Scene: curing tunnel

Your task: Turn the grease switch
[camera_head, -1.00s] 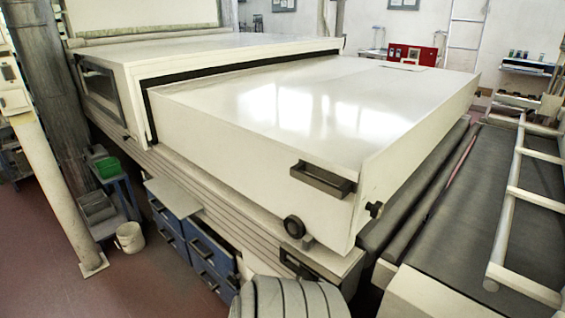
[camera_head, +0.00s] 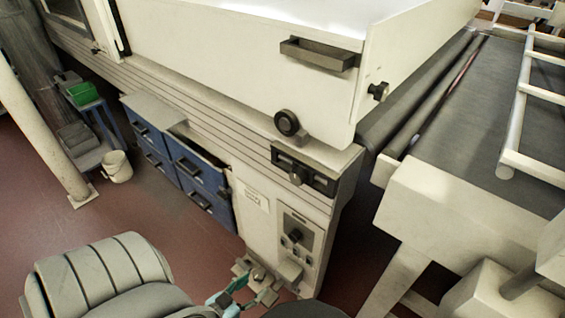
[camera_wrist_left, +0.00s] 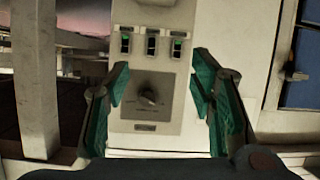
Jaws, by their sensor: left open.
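A grey control panel (camera_head: 309,228) sits low on the end of the cream machine, with a dark rotary knob (camera_head: 295,236) on it. In the left wrist view the knob (camera_wrist_left: 149,97) is on the same panel, beside three small switches (camera_wrist_left: 151,44) with green marks. I cannot read which of these is labelled for grease. My left gripper (camera_head: 248,292) is low in the head view, just in front of and below the panel. In the left wrist view its teal fingers (camera_wrist_left: 160,88) are open, apart on either side of the knob, with nothing between them. My right gripper is out of view.
Blue drawers (camera_head: 190,170) stand left of the panel. A cream conveyor frame (camera_head: 440,215) stands close on the right. Open red floor lies to the left.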

